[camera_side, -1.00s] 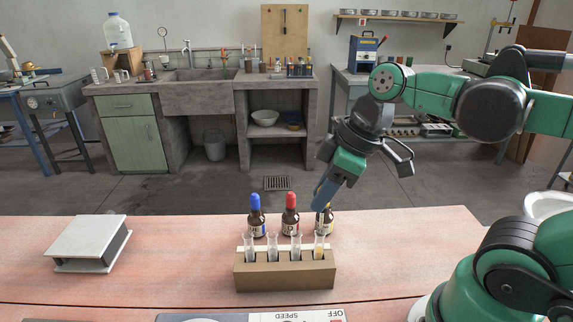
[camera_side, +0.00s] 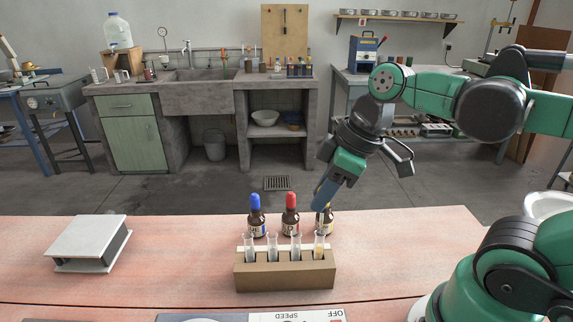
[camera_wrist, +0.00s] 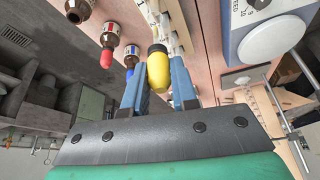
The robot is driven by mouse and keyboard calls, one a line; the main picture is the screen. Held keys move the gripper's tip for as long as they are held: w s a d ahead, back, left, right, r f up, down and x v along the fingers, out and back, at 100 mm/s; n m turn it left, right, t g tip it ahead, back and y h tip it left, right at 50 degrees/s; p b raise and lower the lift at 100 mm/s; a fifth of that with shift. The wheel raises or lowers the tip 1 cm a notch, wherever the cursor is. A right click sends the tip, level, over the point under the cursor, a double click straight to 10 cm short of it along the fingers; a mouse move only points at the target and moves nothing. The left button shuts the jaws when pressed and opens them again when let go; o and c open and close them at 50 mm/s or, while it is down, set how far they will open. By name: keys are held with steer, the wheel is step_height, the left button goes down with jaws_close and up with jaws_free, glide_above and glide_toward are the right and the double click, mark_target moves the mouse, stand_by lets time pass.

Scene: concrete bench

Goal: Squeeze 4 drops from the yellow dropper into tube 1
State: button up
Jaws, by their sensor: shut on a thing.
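The yellow dropper (camera_wrist: 158,72) shows its bulb and dark collar between the two blue fingers of my gripper (camera_side: 319,205) in the wrist view. My gripper is shut on it. The other tubes (camera_side: 271,248) look clear and stand in the tan rack (camera_side: 284,272). Whether the dropper's tip is inside the tube's mouth cannot be told.
Behind the rack stand a blue-capped bottle (camera_side: 256,223), a red-capped bottle (camera_side: 290,222) and a brown bottle (camera_side: 325,224) partly covered by my fingers. A white and grey block (camera_side: 88,243) lies at left. A device marked SPEED (camera_side: 295,316) sits at the front edge.

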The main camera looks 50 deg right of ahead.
stand_by(0.4)
steer(key=shift+r, duration=1.5)
